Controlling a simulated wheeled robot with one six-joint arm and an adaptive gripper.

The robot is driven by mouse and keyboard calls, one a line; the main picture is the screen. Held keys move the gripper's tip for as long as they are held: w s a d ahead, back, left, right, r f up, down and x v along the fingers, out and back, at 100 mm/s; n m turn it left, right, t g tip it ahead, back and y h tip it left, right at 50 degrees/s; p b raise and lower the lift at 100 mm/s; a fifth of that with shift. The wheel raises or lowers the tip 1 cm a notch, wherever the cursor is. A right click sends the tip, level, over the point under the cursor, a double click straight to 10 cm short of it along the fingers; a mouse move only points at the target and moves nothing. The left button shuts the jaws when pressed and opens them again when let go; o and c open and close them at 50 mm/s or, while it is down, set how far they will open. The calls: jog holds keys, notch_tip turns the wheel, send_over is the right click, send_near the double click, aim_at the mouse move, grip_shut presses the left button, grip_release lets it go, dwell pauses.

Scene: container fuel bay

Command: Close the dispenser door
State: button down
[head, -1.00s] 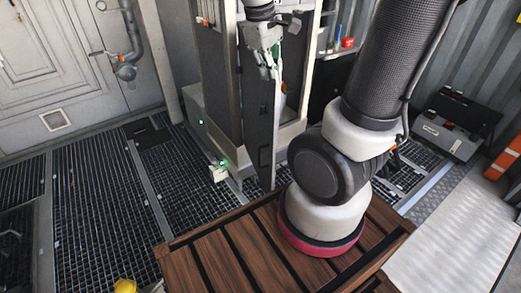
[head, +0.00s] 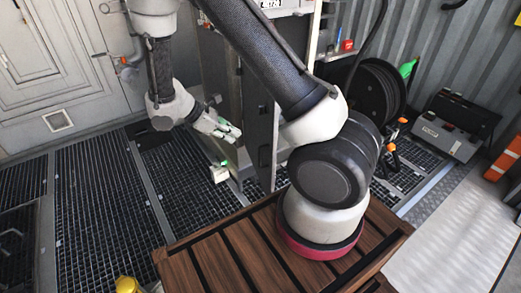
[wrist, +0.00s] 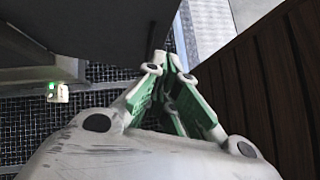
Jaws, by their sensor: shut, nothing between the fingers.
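The dispenser door (head: 261,135) is a tall dark panel with a small handle low on its face. It stands open, swung out from the pale dispenser cabinet (head: 223,75). My gripper (head: 236,132) is to the left of the door at mid height, its fingertips pointing at the door. In the wrist view my gripper (wrist: 168,62) has its green-padded fingers drawn together at the tips with nothing between them. A dark panel, likely the door (wrist: 95,28), fills the upper left there, close to the fingertips. I cannot tell whether they touch it.
A small white box with a green light (head: 219,172) sits low by the cabinet; it also shows in the wrist view (wrist: 57,92). Grating floor (head: 100,200) lies open at left. A black hose reel (head: 375,95) and a grey case (head: 450,130) stand at right.

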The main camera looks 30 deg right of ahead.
notch_tip(320, 180, down, 2)
send_near(271, 154)
notch_tip(271, 154, down, 3)
jog(key=d, duration=0.2)
jog(key=shift+s+d+f+n, duration=0.25)
jog(key=shift+s+d+n, duration=0.1)
jog(key=shift+d+n, duration=0.1)
